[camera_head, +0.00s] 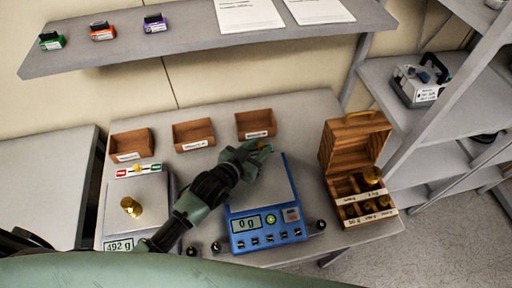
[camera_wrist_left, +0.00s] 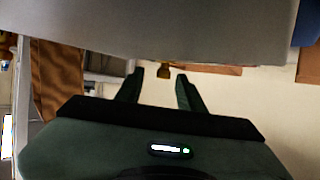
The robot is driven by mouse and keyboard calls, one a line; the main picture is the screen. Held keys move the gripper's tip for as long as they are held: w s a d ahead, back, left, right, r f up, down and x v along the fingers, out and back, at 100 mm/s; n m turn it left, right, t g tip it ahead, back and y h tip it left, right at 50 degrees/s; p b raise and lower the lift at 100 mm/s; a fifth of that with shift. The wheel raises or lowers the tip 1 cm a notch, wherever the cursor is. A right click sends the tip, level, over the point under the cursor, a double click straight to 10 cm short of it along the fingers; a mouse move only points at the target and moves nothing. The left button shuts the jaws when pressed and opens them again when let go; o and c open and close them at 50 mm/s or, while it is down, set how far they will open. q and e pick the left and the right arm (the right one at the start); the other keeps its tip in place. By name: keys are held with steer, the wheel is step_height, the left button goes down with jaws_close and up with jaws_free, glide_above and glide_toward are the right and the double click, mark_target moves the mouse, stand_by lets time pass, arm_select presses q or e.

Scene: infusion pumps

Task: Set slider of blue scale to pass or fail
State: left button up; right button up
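The blue scale (camera_head: 268,238) stands on the table with a bare grey plate and reads 0 g. A small yellow slider knob (camera_head: 266,147) shows at its back edge; its pass/fail strip is hidden behind my left gripper. My left gripper (camera_head: 259,150) reaches over the scale from the left to this back edge. In the left wrist view the gripper (camera_wrist_left: 160,76) is open, with the yellow knob (camera_wrist_left: 163,70) between the fingertip lines and no visible contact. I cannot tell how deep the knob sits between the fingers. My right gripper is not in view.
A second scale (camera_head: 118,245) at left reads 492 g and carries a brass weight (camera_head: 131,207); its red-green strip (camera_head: 138,170) has a yellow knob. Brown bins (camera_head: 193,135) line the table's back. An open wooden weight box (camera_head: 352,150) stands right. A shelf (camera_head: 190,42) hangs above.

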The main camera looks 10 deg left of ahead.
arm_select(q)
steer(key=b+v, duration=0.1)
steer(key=v, duration=0.6)
steer(key=shift+s+a+r+b, duration=0.1)
steer(key=shift+s+r+b, duration=0.1)
steer(key=shift+s+b, duration=0.15)
stand_by(0.5)
